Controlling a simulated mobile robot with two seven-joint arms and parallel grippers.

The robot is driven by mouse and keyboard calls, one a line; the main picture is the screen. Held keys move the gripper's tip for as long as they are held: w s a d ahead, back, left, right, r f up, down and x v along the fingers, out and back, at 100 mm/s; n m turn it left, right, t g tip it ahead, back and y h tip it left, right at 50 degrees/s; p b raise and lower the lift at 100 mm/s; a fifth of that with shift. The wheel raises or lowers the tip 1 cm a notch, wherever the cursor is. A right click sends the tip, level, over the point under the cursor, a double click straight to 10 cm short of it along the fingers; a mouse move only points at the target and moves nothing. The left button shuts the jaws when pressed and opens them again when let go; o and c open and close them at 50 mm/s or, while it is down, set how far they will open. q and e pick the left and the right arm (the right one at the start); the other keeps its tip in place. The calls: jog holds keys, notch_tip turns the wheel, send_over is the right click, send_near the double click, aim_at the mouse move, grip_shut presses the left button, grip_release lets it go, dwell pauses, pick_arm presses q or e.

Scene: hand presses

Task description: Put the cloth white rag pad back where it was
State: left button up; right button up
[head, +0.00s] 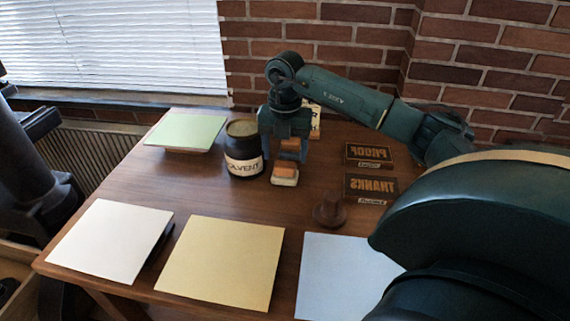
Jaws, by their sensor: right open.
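A small pad with a whitish base and an orange-tan top (284,178) is on the brown wooden table, right of the dark solvent jar; I take it for the white rag pad. My right gripper (288,157) hangs over the pad with its jaws open. It hides part of the pad's far side, and I cannot tell whether the jaws touch it. My left gripper is not in view.
The solvent jar (243,150) stands close left of the gripper. A green panel (186,131), white panel (110,240), yellow panel (220,262) and blue panel (345,278) surround bare table. A dark knob (329,211) and stamp blocks, PROOF (369,154) and THANKS (370,187), stand right.

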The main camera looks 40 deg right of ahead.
aim_at(284, 164)
notch_tip(284, 164, up, 7)
dwell(0.3)
jog(key=shift+a+f, duration=0.1)
jog(key=shift+f, duration=0.05)
dwell(0.4)
